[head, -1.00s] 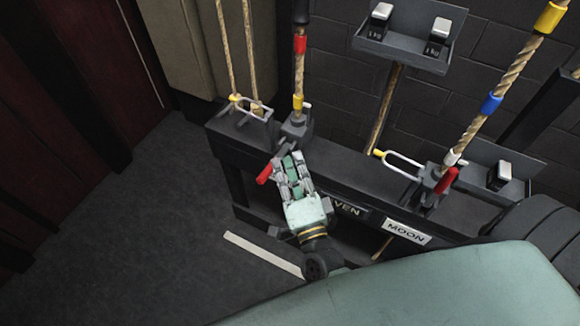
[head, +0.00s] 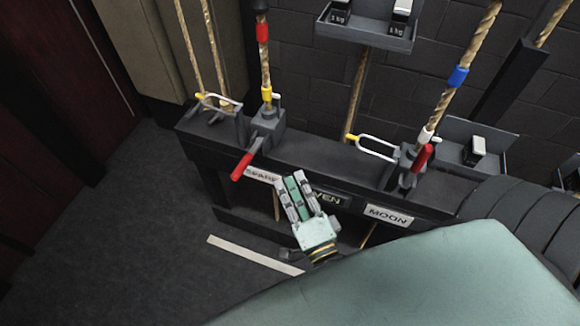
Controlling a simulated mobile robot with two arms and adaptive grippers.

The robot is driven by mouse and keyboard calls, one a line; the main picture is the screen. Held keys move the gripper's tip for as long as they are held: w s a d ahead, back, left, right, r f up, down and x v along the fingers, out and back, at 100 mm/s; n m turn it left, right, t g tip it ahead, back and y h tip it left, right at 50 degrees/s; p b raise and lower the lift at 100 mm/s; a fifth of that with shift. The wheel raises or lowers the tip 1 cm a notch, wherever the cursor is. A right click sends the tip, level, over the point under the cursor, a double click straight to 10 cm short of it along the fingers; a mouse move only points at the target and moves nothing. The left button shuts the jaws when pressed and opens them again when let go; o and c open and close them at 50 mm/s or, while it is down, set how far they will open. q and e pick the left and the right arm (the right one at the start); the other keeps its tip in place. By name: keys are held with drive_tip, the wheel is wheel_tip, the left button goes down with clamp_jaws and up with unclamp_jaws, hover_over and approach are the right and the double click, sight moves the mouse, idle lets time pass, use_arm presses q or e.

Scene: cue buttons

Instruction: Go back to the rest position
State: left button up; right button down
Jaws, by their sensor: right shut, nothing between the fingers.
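My right gripper (head: 296,187) is in the head view, in front of the dark rail (head: 330,168), over the labels on its front face. Its fingers are together and hold nothing. It is apart from the red-handled lever (head: 246,160) at the left, which points down and toward the front. A second red-handled lever (head: 421,158) stands up at the right end of the rail. My left gripper is out of the picture.
Ropes with coloured bands, such as the left rope (head: 265,60) and right rope (head: 462,75), rise from the rail. A MOON label (head: 388,216) is on its front. A tray (head: 366,32) holds weights against the brick wall. The floor (head: 130,230) at left is clear.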

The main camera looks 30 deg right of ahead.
drive_tip(key=s+a+f+n+g+y+p, duration=0.1)
drive_tip(key=s+f+n+g, duration=0.25)
drive_tip(key=f, duration=0.65)
drive_tip(key=s+a+f+n+g+y, duration=0.1)
drive_tip(key=s+f+n+g+y, duration=0.2)
drive_tip(key=f, duration=0.6)
drive_tip(key=s+a+f+n+g+p, duration=0.1)
drive_tip(key=s+a+f+n+g, duration=0.3)
drive_tip(key=f, duration=0.6)
drive_tip(key=s+d+f+n+g, duration=0.3)
drive_tip(key=s+f, duration=0.4)
drive_tip(key=s, duration=0.4)
drive_tip(key=s+d+f+n+g+h, duration=0.1)
drive_tip(key=s+d+f+n+g, duration=0.3)
drive_tip(key=s+f, duration=0.4)
drive_tip(key=s+n+g+p, duration=0.1)
drive_tip(key=s+n, duration=0.1)
drive_tip(key=s, duration=0.1)
drive_tip(key=shift+h, duration=0.3)
drive_tip(key=shift+g, duration=0.25)
